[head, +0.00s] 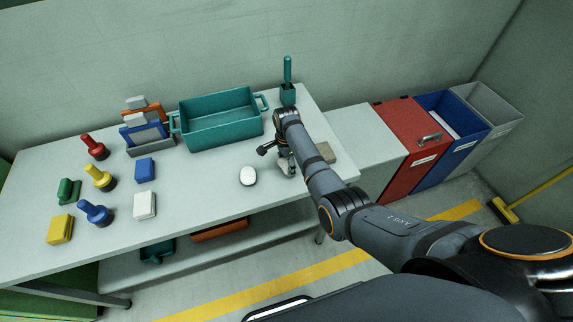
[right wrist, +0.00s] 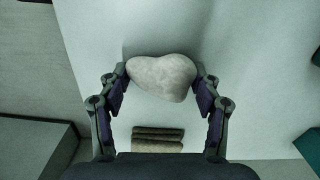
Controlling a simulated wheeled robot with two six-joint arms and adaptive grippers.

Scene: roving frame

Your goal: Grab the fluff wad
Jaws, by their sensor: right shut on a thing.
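The fluff wad (right wrist: 160,76) is a pale grey, lumpy, rounded piece in the right wrist view. My right gripper (right wrist: 162,80) is shut on it, with one finger against each side. In the head view my right gripper (head: 286,166) is over the right part of the worktable (head: 205,172), and the wad hardly shows behind it. I cannot tell whether the wad touches the tabletop. My left gripper is not in view.
A white rounded object (head: 248,175) lies left of my gripper. A beige block (head: 326,152) lies to its right. A teal basket (head: 220,132) and teal holder (head: 288,95) stand behind. Red (head: 95,146), yellow (head: 99,178) and blue (head: 95,212) pegs stand on the left.

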